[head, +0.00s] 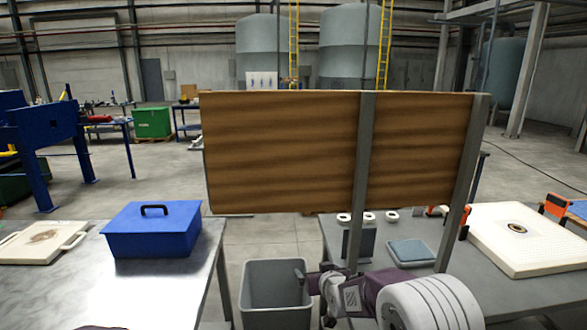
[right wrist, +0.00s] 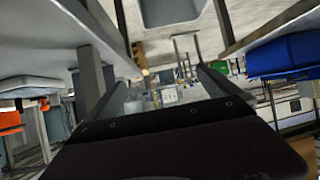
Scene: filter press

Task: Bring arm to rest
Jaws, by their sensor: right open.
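My right arm comes in at the bottom right of the head view, with white and purple links. Its gripper (head: 303,276) is small and partly hidden there, above the grey bin's right edge. In the right wrist view my right gripper (right wrist: 165,88) has its two dark fingers wide apart with nothing between them. It is open and empty. My left gripper does not show clearly in either view.
A grey bin (head: 274,290) stands between the left metal table (head: 205,275) and the right table (head: 480,280). A brown panel (head: 285,150) on grey posts rises behind my right arm. A blue lidded box (head: 152,236) sits left; a white filter plate (head: 525,250) lies right.

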